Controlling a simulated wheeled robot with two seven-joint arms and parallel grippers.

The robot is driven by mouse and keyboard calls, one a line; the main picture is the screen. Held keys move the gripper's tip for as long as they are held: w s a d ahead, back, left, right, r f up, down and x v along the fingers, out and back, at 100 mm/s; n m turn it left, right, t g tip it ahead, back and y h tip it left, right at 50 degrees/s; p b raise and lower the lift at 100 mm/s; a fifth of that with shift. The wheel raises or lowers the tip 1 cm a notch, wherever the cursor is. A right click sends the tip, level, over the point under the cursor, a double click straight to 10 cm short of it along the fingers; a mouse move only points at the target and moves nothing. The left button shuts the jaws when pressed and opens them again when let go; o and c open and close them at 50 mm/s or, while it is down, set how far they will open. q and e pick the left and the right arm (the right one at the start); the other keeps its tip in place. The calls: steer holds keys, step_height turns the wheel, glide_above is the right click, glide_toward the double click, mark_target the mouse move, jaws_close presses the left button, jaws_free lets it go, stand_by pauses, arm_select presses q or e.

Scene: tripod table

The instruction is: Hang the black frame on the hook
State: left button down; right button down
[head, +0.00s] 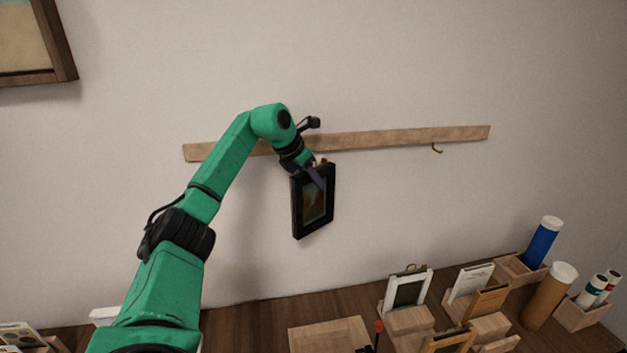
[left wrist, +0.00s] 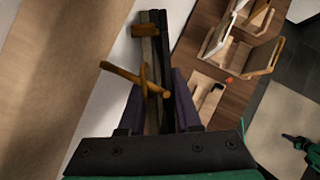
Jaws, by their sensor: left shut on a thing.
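The black frame (head: 313,212) hangs upright from my left gripper (head: 316,177) in front of the wall, just below the wooden rail (head: 400,137). The gripper's purple fingers are shut on its upper part. In the left wrist view the frame (left wrist: 151,60) is seen nearly edge-on between the fingers (left wrist: 157,105). A brown metal hook (left wrist: 122,73) crosses close to the frame's top there; I cannot tell whether the frame's hanger is on it. Another hook (head: 437,149) is bare on the rail's right part. My right gripper (left wrist: 291,138) shows small and dark in the left wrist view; its opening is unclear.
The table below holds small frames in wooden stands (head: 410,320), a blue tube (head: 541,243), a brown tube (head: 549,297) and a wooden box (head: 582,313). A large wood-framed picture (head: 62,40) hangs at upper left. The wall right of the black frame is clear.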

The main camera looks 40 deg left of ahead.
arm_select(q)
steer(key=c, duration=0.5)
jaws_free()
steer(key=shift+s, duration=0.1)
steer(key=shift+r, duration=0.1)
steer(key=v, duration=1.4)
steer(key=shift+s+r+b, duration=0.15)
steer(key=shift+r+b, duration=0.05)
steer(key=shift+b, duration=0.2)
